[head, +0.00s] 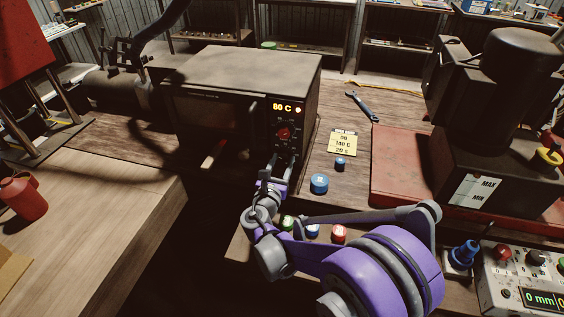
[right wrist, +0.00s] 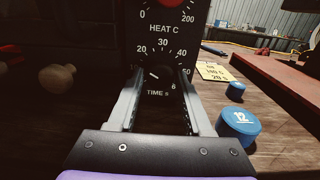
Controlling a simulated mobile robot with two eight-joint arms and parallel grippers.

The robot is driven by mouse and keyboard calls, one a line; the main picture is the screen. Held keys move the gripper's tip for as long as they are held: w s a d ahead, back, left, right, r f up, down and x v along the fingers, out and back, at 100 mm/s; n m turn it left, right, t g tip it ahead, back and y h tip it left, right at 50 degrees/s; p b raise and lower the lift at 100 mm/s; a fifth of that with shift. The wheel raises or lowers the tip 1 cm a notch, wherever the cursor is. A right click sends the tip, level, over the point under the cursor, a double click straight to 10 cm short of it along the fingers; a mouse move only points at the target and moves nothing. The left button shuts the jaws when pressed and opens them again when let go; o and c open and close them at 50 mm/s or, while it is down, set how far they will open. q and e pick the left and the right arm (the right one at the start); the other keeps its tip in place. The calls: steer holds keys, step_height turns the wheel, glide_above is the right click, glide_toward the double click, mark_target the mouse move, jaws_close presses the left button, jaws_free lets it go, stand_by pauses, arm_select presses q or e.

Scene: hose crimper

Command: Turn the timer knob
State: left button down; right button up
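The timer knob (right wrist: 157,75) is a small dark dial with a white pointer mark, on the black front panel above the label "TIME s". Its pointer is turned to the upper left, toward the low end of the scale. The oven (head: 245,75) shows "80 C" on its display, with a red heat knob (head: 283,133) below it. My right gripper (right wrist: 160,82) faces the panel with its two grey fingers spread on either side of the timer knob, apparently open. In the head view the gripper (head: 284,168) hides the timer knob. My left gripper is not visible.
A yellow note (head: 343,142) and blue caps (head: 319,184) lie on the bench right of the oven. A wrench (head: 361,106) lies behind them. A wooden-handled piece (right wrist: 57,78) sticks out left of my gripper.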

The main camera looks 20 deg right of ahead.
jaws_close()
stand_by(0.4)
stand_by(0.7)
steer(key=shift+o, duration=2.2)
jaws_free()
steer(key=b+v, duration=0.1)
steer(key=v, duration=0.9)
steer(key=shift+s+a, duration=0.25)
steer(key=shift+s, duration=0.1)
